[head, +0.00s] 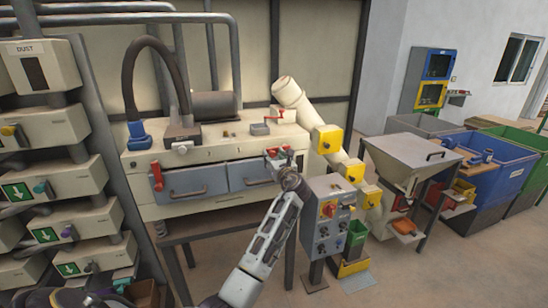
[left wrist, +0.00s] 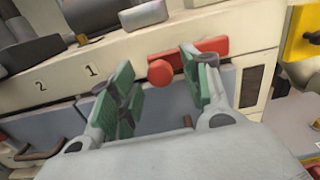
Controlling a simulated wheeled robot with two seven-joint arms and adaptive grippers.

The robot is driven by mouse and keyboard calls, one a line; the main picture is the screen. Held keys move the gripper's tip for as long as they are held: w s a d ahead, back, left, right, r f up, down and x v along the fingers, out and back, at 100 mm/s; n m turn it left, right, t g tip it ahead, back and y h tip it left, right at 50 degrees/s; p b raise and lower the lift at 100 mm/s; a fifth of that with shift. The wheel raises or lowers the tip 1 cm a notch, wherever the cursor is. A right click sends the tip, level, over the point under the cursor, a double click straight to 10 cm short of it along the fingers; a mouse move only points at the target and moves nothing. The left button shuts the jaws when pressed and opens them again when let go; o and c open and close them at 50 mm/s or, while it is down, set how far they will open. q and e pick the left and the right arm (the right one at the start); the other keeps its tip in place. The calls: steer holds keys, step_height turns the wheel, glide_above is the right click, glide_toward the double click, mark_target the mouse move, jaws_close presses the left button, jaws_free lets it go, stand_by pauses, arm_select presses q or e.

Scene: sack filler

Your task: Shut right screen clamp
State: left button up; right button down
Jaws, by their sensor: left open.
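The right screen clamp is a red lever with a round knob (left wrist: 160,73), on the machine front above the right grey screen drawer (head: 250,172). In the left wrist view its bar runs roughly sideways, partly behind the right finger. In the head view a bit of red (head: 272,152) shows beside my gripper. My left gripper (head: 285,164) is open in front of it. In the left wrist view its green-padded fingers (left wrist: 160,88) stand either side of the knob, with nothing gripped; contact cannot be told. The left screen clamp (head: 157,176) is red and hangs down.
A red crank (head: 273,117) sits on top of the machine. A grey control box (head: 328,215) stands close to the right of my arm. A cream pipe with yellow collars (head: 327,139) slopes down behind it. A grey hopper (head: 410,160) stands farther right.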

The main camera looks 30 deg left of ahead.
arm_select(q)
steer(key=shift+w+a, duration=0.1)
jaws_close()
stand_by(0.4)
